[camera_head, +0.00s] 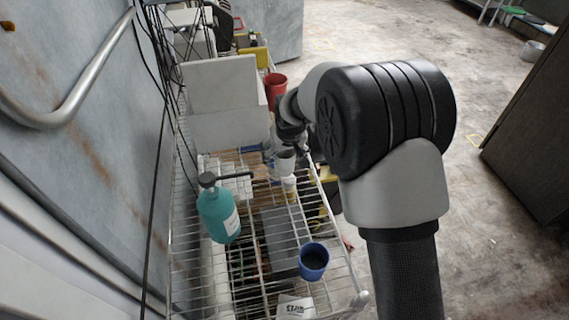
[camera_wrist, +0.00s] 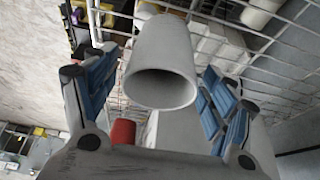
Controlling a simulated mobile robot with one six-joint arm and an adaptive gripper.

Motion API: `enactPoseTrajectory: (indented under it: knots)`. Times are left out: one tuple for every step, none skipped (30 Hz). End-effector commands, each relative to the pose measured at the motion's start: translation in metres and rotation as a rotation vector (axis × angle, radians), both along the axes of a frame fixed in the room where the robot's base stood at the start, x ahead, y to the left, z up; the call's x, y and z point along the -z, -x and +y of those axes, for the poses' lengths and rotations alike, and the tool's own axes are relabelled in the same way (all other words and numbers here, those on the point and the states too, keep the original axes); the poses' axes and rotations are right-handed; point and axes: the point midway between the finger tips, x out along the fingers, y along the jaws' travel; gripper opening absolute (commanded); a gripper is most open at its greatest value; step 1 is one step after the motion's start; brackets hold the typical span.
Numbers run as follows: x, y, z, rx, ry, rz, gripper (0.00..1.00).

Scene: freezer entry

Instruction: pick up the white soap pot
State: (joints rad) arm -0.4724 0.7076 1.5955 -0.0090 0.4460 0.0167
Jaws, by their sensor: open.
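The white soap pot (camera_head: 286,165) looks like a plain pale cup and stands on the wire shelf in the head view, partly covered by my gripper (camera_head: 287,140). In the wrist view the pot (camera_wrist: 163,50) shows large, with its open mouth facing the camera. My gripper (camera_wrist: 158,85) is open there, with one blue-padded finger on each side of the pot. A gap shows on the right side; on the left I cannot tell whether finger and pot touch. The pot's far end is unclear.
A teal pump bottle (camera_head: 218,212) stands on the wire shelf (camera_head: 186,262) at front left. A blue cup (camera_head: 314,262) is near the front right edge. A red cup (camera_head: 275,82) and a white box (camera_head: 222,90) are behind. Cables hang along the left wall.

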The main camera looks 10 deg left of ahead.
Motion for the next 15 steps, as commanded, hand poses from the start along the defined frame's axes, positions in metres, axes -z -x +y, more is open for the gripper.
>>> enactPoseTrajectory:
  knots:
    - [0.012, -0.003, -0.001, 0.001, 0.001, 0.002, 0.77]
    - [0.017, -0.005, 0.001, 0.001, 0.001, 0.002, 0.77]
    - [0.021, -0.007, 0.002, 0.000, 0.000, 0.000, 0.77]
    - [0.024, -0.008, 0.003, 0.000, 0.000, 0.001, 0.77]
    - [0.026, -0.009, 0.003, 0.000, 0.000, 0.001, 0.77]
    - [0.027, -0.010, 0.004, 0.000, 0.000, 0.000, 0.77]
    - [0.027, -0.010, 0.004, 0.000, 0.000, -0.001, 0.77]
    - [0.027, -0.010, 0.004, 0.000, 0.000, -0.001, 0.77]
    - [0.026, -0.010, 0.004, 0.000, 0.000, -0.001, 0.77]
    - [0.026, -0.010, 0.004, 0.000, 0.000, -0.001, 0.77]
    - [0.026, -0.010, 0.004, 0.000, 0.000, -0.001, 0.77]
    - [0.026, -0.010, 0.004, 0.000, 0.000, -0.001, 0.77]
    - [0.026, -0.010, 0.004, 0.000, 0.000, -0.001, 0.75]
    - [0.026, -0.010, 0.004, 0.000, 0.000, -0.001, 0.73]
    - [0.026, -0.010, 0.004, 0.000, 0.000, -0.001, 0.70]
